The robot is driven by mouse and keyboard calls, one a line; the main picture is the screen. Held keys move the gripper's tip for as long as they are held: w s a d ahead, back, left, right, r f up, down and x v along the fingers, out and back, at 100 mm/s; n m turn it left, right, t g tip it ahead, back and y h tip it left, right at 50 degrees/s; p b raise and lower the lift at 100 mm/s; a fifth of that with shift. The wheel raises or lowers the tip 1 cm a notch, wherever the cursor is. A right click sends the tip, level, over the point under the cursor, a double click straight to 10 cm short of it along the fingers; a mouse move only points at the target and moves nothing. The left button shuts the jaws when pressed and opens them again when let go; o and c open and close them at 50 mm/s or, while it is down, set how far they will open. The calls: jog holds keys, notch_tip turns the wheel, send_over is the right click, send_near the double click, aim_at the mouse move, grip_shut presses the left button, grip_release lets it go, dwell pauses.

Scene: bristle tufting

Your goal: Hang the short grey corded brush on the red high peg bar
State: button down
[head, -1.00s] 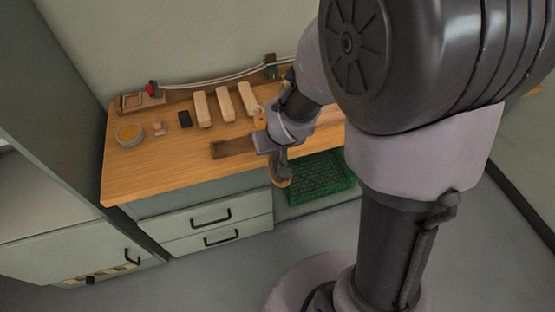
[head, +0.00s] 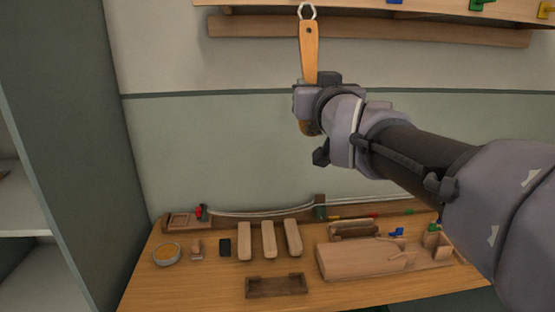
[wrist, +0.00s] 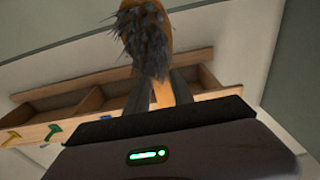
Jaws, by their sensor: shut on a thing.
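In the wrist view the brush's dark grey bristles (wrist: 147,42) show above the gripper (wrist: 165,92). The loop is at the height of the upper wooden rails and appears on no peg. Blue (head: 395,2), green (head: 482,5) and yellow (head: 547,9) pegs show at the top edge. I cannot make out a red peg bar.
A wooden board (head: 400,31) runs along the wall behind the brush. Below, the workbench (head: 215,288) holds wooden blocks (head: 268,240), a bowl (head: 167,254), a small tray (head: 276,287) and a wooden fixture (head: 360,260). A tall cabinet side (head: 75,150) stands at left.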

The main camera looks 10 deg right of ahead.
aim_at(310, 63)
notch_tip(310, 63, up, 7)
jog(key=s+t, duration=0.1)
jog(key=s, duration=0.1)
jog(key=shift+w+f+p, duration=0.15)
jog(key=shift+w+p, duration=0.7)
jog(key=shift+w, duration=0.8)
jog(key=shift+w+f+p, duration=0.2)
jog(key=shift+w+p, duration=0.6)
jog(key=shift+w, duration=0.8)
jog(key=shift+w+f+p, duration=0.15)
jog(key=shift+w+p, duration=0.7)
jog(key=shift+w, duration=0.8)
jog(key=shift+w+f+b, duration=0.4)
jog(key=shift+w+b, duration=0.05)
jog(key=shift+w, duration=0.1)
jog(key=c, duration=1)
grip_release()
jog(key=shift+s+f+b, duration=0.2)
jog(key=shift+s+b, duration=0.25)
jog(key=shift+b, duration=0.05)
jog(key=shift+s+f+b, duration=0.25)
jog(key=shift+s+b, duration=1)
jog(key=shift+s, duration=0.3)
jog(key=shift+s+f+b, duration=0.2)
jog(key=shift+s+b, duration=1)
jog(key=shift+s, duration=0.3)
